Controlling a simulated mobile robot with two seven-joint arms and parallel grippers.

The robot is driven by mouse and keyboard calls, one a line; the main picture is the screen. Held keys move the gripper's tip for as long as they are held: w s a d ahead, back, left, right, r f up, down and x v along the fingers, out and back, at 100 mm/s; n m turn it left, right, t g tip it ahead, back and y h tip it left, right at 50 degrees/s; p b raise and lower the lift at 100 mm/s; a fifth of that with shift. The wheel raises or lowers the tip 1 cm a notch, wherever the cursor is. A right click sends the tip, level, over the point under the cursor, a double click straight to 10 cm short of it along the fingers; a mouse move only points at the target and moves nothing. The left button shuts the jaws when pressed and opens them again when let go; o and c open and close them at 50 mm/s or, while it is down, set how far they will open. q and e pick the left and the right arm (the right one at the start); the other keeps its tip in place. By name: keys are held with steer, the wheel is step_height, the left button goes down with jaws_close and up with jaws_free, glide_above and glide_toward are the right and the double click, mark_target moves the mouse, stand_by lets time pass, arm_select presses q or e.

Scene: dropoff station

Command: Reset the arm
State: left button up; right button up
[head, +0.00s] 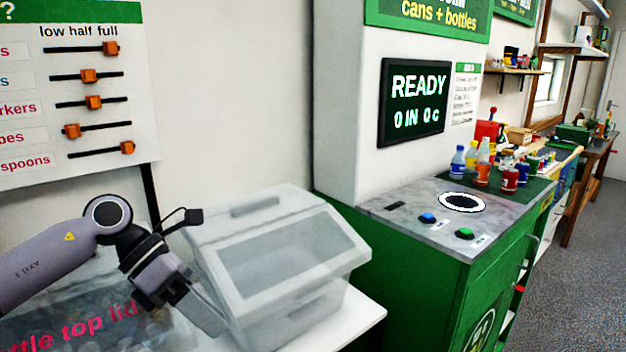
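My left arm comes in from the left. Its gripper (208,316) points down and to the right, in front of the left side of a clear lidded bin (285,255). The view does not show whether its fingers are apart, and I see nothing held in it. I cannot tell whether it touches the bin. My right gripper is not in view.
A clear container with red lettering (90,325) is below my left arm. A green return machine (420,280) stands right of the bin, with a round hole (461,202), a blue button (428,218) and a green button (465,234). Several bottles and cans stand behind the hole.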

arm_select(q)
steer(key=s+d+f+n+t+h, duration=0.1)
steer(key=s+d+n+t+h, duration=0.2)
steer(key=d+n+h, duration=0.75)
steer(key=a+f+n+t+y, duration=0.3)
steer(key=f+n+t+y, duration=0.4)
steer(key=n, duration=0.5)
steer(key=a+f+n+t+y, duration=0.3)
steer(key=f+n+t, duration=0.3)
steer(key=n+t, duration=0.45)
steer(key=s+a+f+n+g+y, duration=0.3)
steer(key=s+a+f+n+g, duration=0.1)
steer(key=s+f+n, duration=0.2)
steer(key=s+a+f+n+g+y, duration=0.4)
steer(key=s+f+n, duration=0.2)
steer(key=f, duration=0.5)
steer(key=s, duration=0.2)
steer(key=shift+s+a+f, duration=0.25)
steer(key=shift+s+a, duration=0.05)
steer(key=shift+s+a+n, duration=0.1)
steer(key=shift+a+n, duration=0.05)
steer(key=shift+n, duration=0.15)
